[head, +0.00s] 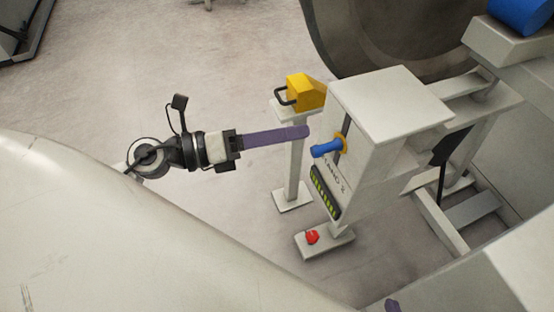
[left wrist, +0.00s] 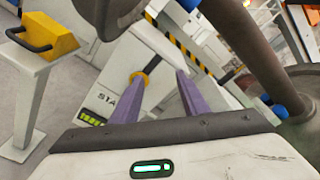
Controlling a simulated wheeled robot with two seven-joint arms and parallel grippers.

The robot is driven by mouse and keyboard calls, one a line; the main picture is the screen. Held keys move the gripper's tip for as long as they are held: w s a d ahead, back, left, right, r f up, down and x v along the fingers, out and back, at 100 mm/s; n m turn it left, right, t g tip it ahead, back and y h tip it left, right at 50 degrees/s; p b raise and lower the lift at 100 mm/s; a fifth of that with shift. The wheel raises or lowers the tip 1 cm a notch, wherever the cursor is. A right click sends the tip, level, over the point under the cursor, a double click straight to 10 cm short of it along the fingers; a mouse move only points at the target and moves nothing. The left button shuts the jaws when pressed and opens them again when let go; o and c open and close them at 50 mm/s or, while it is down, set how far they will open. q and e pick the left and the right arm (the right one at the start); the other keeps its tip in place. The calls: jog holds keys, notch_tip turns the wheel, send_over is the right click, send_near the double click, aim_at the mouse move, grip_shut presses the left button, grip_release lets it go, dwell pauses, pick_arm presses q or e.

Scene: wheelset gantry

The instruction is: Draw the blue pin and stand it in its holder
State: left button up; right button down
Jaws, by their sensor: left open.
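The blue pin (head: 327,148) sticks out of the front of the pale box marked as a stand (head: 385,115), with a yellow ring (head: 342,143) around its root. My left gripper (head: 303,132) is open and empty, to the left of the pin and slightly above it in the head view. In the left wrist view the left gripper (left wrist: 161,76) shows two spread purple fingers, and the yellow ring (left wrist: 151,64) lies near the left fingertip. I cannot identify the pin's holder.
A yellow block with a black handle (head: 306,92) sits on a post left of the box. A striped green-and-black panel (head: 325,193) is below the pin. A red part (head: 312,237) rests on the low foot. A large dark wheel (head: 390,35) stands behind.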

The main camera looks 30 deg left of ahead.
aim_at(316, 147)
pick_arm(q)
jog(key=w+d+f+m+g, duration=0.1)
jog(key=w+f+m, duration=0.1)
jog(key=w+d+f+m+y+b, duration=0.1)
jog(key=w+d+f+m, duration=0.1)
jog(key=f, duration=0.1)
jog(key=w+d+f+m+g+b, duration=0.1)
jog(key=w+d+f+m, duration=0.1)
jog(key=f+m, duration=0.1)
jog(key=shift+w+g+y, duration=0.3)
jog(key=shift+w+y, duration=0.05)
jog(key=shift+y, duration=0.05)
pick_arm(e)
jog(key=shift+w+a+f, duration=0.1)
jog(key=shift+w+f, duration=0.1)
jog(key=shift+f, duration=0.6)
pick_arm(q)
jog(key=shift+c, duration=0.2)
jog(key=shift+a, duration=0.1)
grip_shut()
jog(key=s+a+b, duration=0.4)
jog(key=s+a, duration=0.6)
jog(key=s, duration=0.3)
jog(key=shift+s+a, duration=0.2)
pick_arm(e)
jog(key=shift+f+t, duration=0.3)
jog(key=shift+f, duration=0.9)
dwell(0.4)
